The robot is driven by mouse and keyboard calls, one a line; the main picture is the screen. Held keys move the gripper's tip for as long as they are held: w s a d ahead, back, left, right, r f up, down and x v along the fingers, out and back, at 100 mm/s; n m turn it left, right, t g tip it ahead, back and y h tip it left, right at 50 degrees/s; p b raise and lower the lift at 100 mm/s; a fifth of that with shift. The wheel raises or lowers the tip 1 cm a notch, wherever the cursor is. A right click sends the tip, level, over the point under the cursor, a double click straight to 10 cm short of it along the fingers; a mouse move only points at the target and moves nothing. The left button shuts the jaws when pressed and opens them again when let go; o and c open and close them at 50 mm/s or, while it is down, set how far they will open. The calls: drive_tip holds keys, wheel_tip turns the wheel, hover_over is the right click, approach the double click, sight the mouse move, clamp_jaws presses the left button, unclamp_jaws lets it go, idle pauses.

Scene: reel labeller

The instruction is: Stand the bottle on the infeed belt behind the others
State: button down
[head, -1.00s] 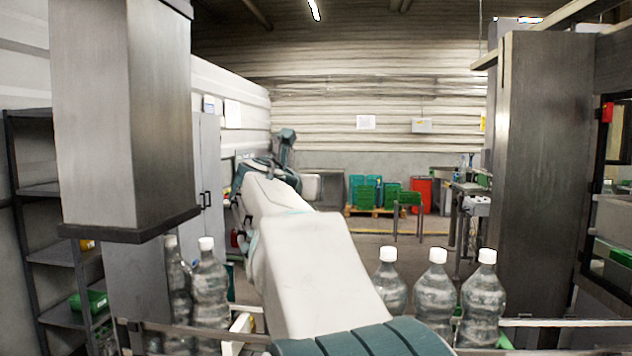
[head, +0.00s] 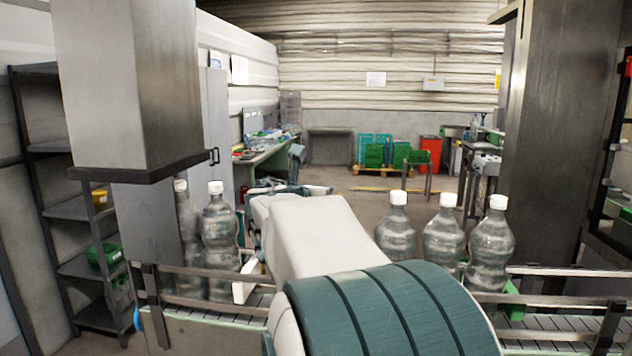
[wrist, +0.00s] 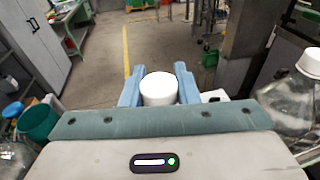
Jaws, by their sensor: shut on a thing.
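My gripper (wrist: 159,88) is shut on the white cap of a bottle (wrist: 159,90). Its blue fingers stand on either side of the cap. The bottle's body is hidden below the cap, and in the head view my arm covers the gripper and the held bottle. The infeed belt (head: 245,298) runs across the front between metal rails. Two clear bottles (head: 219,235) stand left of my arm, and three clear bottles (head: 443,238) stand right of it. One bottle (wrist: 295,95) shows at the right of the wrist view. I cannot tell whether the held bottle touches the belt.
A grey column (head: 135,85) hangs at the upper left, and a tall dark cabinet (head: 560,130) stands at the right. Rails (head: 200,272) edge the belt. A shelf (head: 70,210) stands at the left. The gap between the two bottle groups is mostly covered by my arm.

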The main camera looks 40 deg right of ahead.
drive_tip(key=shift+r, duration=0.1)
drive_tip(key=c, duration=1.1)
unclamp_jaws()
drive_tip(key=shift+f, duration=0.25)
